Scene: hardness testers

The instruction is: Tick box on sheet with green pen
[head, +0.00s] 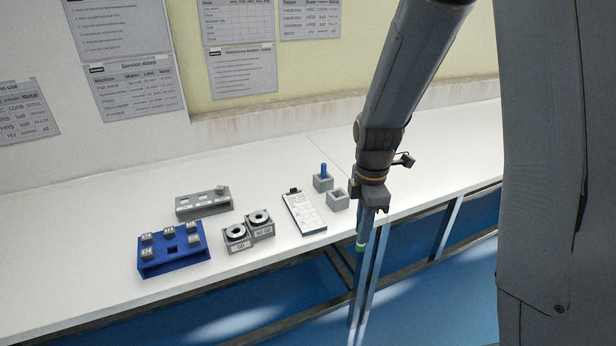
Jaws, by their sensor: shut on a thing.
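The sheet (304,212) lies on a dark-edged clipboard on the white bench, left of my gripper; its print is too small to read. My gripper (364,232) points down just past the bench's front edge, right of the sheet and apart from it. It is shut on the green pen (360,247).
A grey block (323,183) holds an upright blue pen (323,170). An empty grey block (338,201) stands beside my gripper. Two ring blocks, GO (238,238) and NO GO (260,225), a blue rack (172,265) and a grey tray (190,206) are left of the sheet.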

